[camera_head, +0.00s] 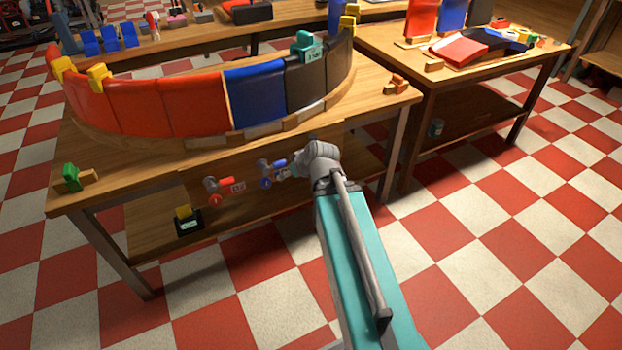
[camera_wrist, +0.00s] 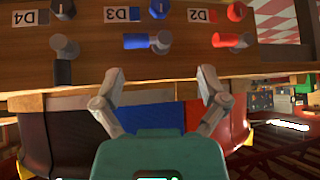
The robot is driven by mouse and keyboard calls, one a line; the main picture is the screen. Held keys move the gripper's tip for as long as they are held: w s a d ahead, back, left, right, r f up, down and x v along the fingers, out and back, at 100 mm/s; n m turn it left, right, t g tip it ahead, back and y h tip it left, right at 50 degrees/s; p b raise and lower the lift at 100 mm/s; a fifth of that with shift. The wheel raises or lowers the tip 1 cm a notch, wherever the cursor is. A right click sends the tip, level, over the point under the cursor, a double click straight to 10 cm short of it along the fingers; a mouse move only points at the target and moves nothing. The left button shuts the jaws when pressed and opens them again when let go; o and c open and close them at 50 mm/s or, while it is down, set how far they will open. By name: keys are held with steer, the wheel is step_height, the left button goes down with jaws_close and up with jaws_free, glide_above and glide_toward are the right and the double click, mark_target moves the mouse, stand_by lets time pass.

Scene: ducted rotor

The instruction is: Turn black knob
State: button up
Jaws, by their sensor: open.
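The black knob (camera_wrist: 62,72) is in the upper left of the wrist view, on the wooden panel beside the label D4. It has a grey stem, and a second black part (camera_wrist: 63,9) shows above it at the top edge. My gripper (camera_wrist: 160,80) is open and empty. Its fingertips are apart, below the blue knob (camera_wrist: 138,41) in the picture, with the black knob off to their left. In the head view my arm's end (camera_head: 318,158) is in front of the table's front panel and hides the black knob.
A red knob (camera_wrist: 230,41) is on the same panel beside the label D2, to the right. A curved row of red, blue and black panels (camera_head: 195,105) stands on the table above. A small yellow-and-black block (camera_head: 187,222) sits on the lower shelf. Checkered floor is free in front.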

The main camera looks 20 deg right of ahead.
steer(key=w+d+f+t+h+b, duration=0.2)
steer(key=d+f+t+b, duration=0.3)
steer(key=d+f+b, duration=0.6)
steer(key=d+h+b, duration=0.1)
steer(key=d+b, duration=0.1)
steer(key=b, duration=0.3)
steer(key=shift+w+d+m+t+b, duration=0.15)
steer(key=shift+w+m+t+b, duration=0.15)
steer(key=shift+t, duration=0.1)
steer(key=shift+b+x, duration=2.55)
steer(key=shift+x, duration=4.3)
steer(key=c, duration=1.2)
steer(key=shift+o, duration=0.2)
